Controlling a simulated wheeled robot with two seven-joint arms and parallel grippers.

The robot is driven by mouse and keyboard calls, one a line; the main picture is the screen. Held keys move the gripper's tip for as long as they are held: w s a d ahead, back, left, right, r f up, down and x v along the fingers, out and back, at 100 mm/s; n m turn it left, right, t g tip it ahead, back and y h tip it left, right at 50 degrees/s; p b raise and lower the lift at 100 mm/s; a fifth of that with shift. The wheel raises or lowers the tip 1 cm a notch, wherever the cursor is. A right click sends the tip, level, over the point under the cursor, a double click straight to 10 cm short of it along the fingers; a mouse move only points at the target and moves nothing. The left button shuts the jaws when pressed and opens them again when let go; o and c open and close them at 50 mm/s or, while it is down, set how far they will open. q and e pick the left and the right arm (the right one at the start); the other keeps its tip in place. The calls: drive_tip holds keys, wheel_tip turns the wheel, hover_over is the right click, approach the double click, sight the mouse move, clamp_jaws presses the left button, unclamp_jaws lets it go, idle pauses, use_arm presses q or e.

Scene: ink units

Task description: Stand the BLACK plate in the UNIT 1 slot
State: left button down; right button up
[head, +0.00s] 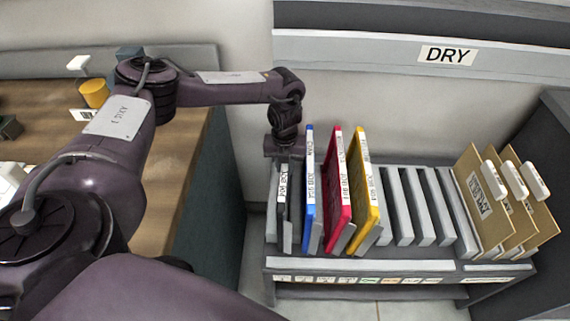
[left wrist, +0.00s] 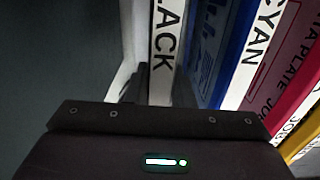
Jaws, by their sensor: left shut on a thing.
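The black plate (head: 283,187) stands about upright at the left end of the grey slotted rack, left of the blue plate. Its white label, reading "LACK" in part, shows in the left wrist view (left wrist: 165,45). My left gripper (head: 284,148) reaches down over it from above and is shut on its upper edge; the fingers also show in the left wrist view (left wrist: 160,90). My right gripper is not in view.
Blue (head: 309,190), red (head: 337,190) and yellow (head: 362,190) plates stand close on the right. Empty slots (head: 415,205) follow, then tan folders (head: 485,200). A small label strip (head: 350,280) runs along the rack front. A wooden counter (head: 180,150) lies left.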

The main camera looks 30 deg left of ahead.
use_arm(q)
drive_tip(key=shift+f, duration=0.2)
drive_tip(key=c, duration=1.2)
unclamp_jaws()
drive_tip(key=shift+o, duration=0.2)
wheel_tip(320, 180, up, 8)
drive_tip(key=shift+f+b, duration=0.15)
drive_tip(key=shift+b, duration=0.2)
wheel_tip(320, 180, up, 5)
drive_tip(key=p, duration=0.4)
drive_tip(key=shift+p, duration=0.4)
